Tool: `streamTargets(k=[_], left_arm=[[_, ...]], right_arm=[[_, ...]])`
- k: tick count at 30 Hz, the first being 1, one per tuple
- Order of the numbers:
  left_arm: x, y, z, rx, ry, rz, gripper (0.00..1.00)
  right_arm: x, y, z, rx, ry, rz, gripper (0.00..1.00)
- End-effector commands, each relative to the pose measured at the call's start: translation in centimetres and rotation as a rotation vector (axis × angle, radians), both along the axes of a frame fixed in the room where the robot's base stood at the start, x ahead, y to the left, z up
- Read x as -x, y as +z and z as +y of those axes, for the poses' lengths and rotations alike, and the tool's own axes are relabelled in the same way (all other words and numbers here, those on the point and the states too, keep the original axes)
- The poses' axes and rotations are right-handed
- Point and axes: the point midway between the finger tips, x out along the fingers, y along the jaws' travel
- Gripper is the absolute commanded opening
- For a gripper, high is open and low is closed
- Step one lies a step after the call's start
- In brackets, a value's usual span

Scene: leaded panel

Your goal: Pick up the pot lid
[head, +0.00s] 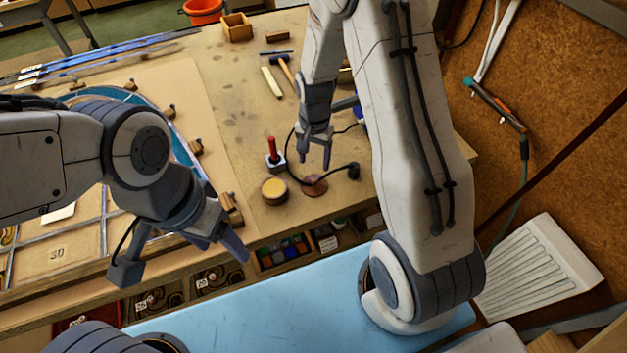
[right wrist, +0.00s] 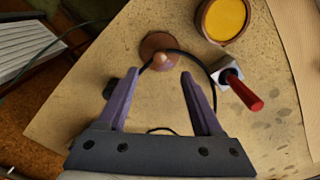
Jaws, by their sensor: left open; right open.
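The pot lid (head: 315,187) is a small reddish-brown disc with a light knob, lying on the bench beside an open pot of yellow paste (head: 274,189). In the right wrist view the lid (right wrist: 156,46) lies just beyond the fingertips, its knob roughly in line with the gap. My right gripper (head: 317,158) is open and empty above the lid, fingers pointing down; its fingers also show in the right wrist view (right wrist: 160,80). My left gripper (head: 220,241) is open and empty over the front edge of the bench, near the leaded panel.
A red-handled tool in a grey block (head: 274,157) stands near the pot, and a black cable curves close by the lid. A hammer (head: 284,68) and a wooden box (head: 236,27) lie farther back. The leaded panel (head: 90,235) fills the left.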

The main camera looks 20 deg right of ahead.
Motion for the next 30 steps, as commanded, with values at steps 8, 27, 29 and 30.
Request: streamTargets(k=[8,27,29,30], left_arm=[[0.0,0.8,0.0,0.000,-0.001,0.000,0.70],[0.0,3.5,0.0,0.000,-0.006,-0.001,0.70],[0.0,3.4,0.0,0.000,-0.006,-0.001,0.70],[0.0,3.4,0.0,0.000,-0.006,-0.001,0.70]], right_arm=[[0.0,-2.4,0.0,-0.001,0.002,0.001,0.68],[-0.1,-7.6,0.0,0.000,0.003,0.000,0.68],[-0.1,-7.6,0.0,-0.001,0.003,-0.001,0.68],[-0.1,-7.5,0.0,-0.001,0.003,-0.001,0.68]])
